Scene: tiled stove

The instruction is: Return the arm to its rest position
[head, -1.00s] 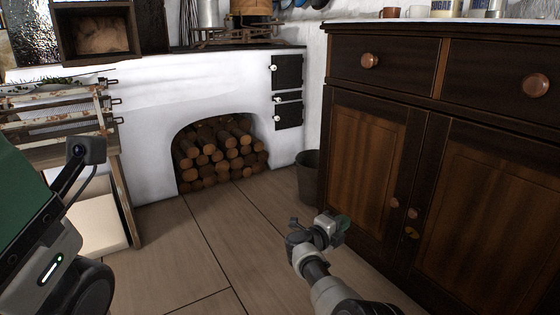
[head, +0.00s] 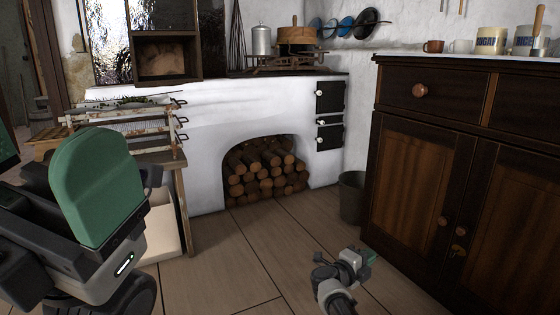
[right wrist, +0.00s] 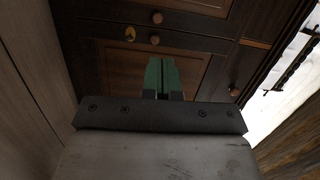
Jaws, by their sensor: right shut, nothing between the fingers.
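My right gripper (head: 370,257) is low over the wooden floor, in front of the dark wooden cabinet (head: 412,185). Its arm comes in from the bottom edge of the head view. In the right wrist view the green fingers (right wrist: 160,76) are shut together with nothing between them, and cabinet doors and knobs show behind them. A green and grey part of my own body fills the lower left of the head view.
A white tiled stove (head: 205,150) with stacked logs (head: 262,172) stands at the back. A dark bucket (head: 352,196) stands between stove and cabinet. A wooden rack (head: 180,208) is at the left. The floor (head: 235,255) in the middle is clear.

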